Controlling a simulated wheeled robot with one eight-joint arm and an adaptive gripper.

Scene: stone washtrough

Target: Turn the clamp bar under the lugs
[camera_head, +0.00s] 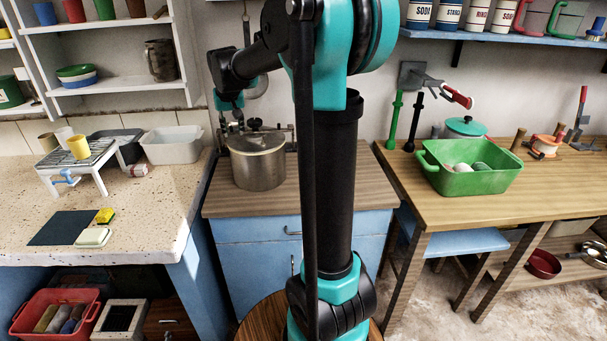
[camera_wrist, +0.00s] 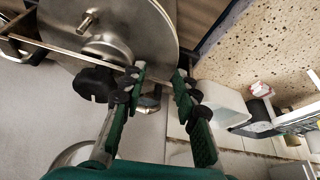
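A steel pot (camera_head: 258,165) with a lid stands on the wooden top of the blue cabinet. A black knob (camera_head: 256,124) sits above its lid, and a thin clamp bar runs across the top. In the wrist view the clamp bar (camera_wrist: 55,48) crosses the steel lid (camera_wrist: 140,22), with the black knob (camera_wrist: 95,84) at it. The bar's right end is close to my left finger; I cannot tell whether they touch. My gripper (camera_wrist: 158,82) is open, with a clear gap between its fingers. In the head view my gripper (camera_head: 231,122) is at the pot's upper left. The lugs are not clearly seen.
A speckled counter (camera_head: 150,205) on the left holds a white basin (camera_head: 173,145) and a small rack (camera_head: 80,160). A green tub (camera_head: 470,180) stands on the right table. The cabinet top (camera_head: 270,204) in front of the pot is clear.

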